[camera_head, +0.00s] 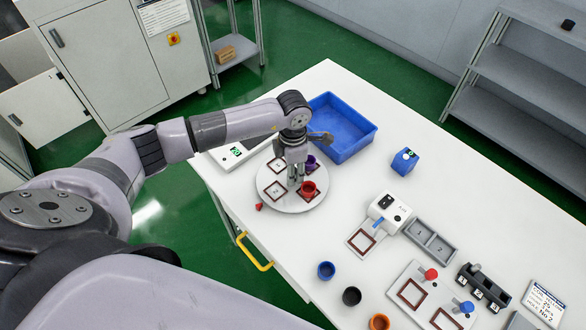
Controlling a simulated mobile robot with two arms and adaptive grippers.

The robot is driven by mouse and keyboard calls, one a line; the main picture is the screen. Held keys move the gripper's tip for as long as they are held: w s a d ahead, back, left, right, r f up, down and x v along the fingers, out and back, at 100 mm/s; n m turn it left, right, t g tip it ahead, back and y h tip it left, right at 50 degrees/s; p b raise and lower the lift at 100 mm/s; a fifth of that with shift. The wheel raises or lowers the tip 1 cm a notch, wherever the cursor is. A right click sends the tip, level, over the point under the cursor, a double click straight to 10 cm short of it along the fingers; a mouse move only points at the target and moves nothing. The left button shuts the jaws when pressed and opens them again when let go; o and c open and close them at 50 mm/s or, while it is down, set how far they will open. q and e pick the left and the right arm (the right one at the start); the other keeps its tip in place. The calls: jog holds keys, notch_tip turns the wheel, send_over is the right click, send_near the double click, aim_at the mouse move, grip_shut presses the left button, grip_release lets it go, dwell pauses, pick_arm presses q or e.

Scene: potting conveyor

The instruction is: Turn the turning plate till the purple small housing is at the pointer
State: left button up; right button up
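The round turning plate (283,203) lies on the white table with square, dark-red-framed places on it. The purple small housing (312,161) stands on its far right part, partly behind my gripper. A red housing (308,189) stands nearer, at the plate's right. A small red pointer (259,206) lies at the plate's near-left edge. My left gripper (295,181) points down over the plate's middle, just left of the red housing. Its fingertips are small and I cannot tell whether they hold anything. My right gripper is not in view.
A blue bin (369,131) stands behind the plate. A box with a green display (233,153) is at the left edge. Right are a blue device (405,161) and a white device (388,211). Blue (326,271), black (351,296) and orange (380,322) cups stand in front.

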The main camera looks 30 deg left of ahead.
pick_arm(q)
grip_shut()
dwell(0.6)
